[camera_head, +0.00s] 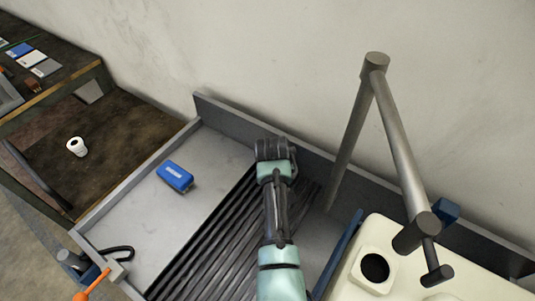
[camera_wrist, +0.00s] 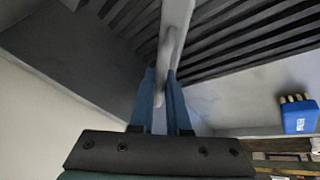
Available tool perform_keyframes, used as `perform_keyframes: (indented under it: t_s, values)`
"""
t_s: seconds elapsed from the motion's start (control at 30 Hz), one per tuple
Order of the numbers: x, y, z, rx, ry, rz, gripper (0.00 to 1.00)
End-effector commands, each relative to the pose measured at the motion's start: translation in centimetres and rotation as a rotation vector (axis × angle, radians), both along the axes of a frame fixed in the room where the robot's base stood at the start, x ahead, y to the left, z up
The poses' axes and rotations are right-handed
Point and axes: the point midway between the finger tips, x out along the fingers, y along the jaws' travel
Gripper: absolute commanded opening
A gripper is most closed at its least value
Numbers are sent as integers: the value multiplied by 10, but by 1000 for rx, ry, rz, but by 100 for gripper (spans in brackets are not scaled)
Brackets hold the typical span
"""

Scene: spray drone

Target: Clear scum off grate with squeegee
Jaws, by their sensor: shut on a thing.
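The grate (camera_head: 208,255) is a field of dark parallel bars in the middle of the grey metal work surface. It also shows across the top of the wrist view (camera_wrist: 245,40). My gripper (camera_wrist: 161,80) has blue fingers shut on a pale grey handle, seemingly the squeegee (camera_wrist: 175,22), which extends up the wrist picture over the grate. The squeegee's far end is out of the wrist view, so I cannot tell whether it touches the bars. In the head view my arm reaches over the grate's back edge and hides the fingers. I cannot make out distinct scum.
A blue brush (camera_head: 175,177) with tan bristles lies on the bare metal left of the grate. A raised rim (camera_head: 235,120) runs along the wall. A grey bent pipe (camera_head: 395,140) and a cream tank (camera_head: 440,270) stand at the right. A workbench with a white roll (camera_head: 76,147) is far left.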

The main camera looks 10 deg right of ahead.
Motion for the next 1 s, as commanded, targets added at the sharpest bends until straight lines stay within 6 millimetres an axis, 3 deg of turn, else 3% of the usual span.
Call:
perform_keyframes:
  t_s: [0.57,1.0]
  values:
    - [5,4,54,0,1,2,0]
    - [5,4,57,1,2,3,0]
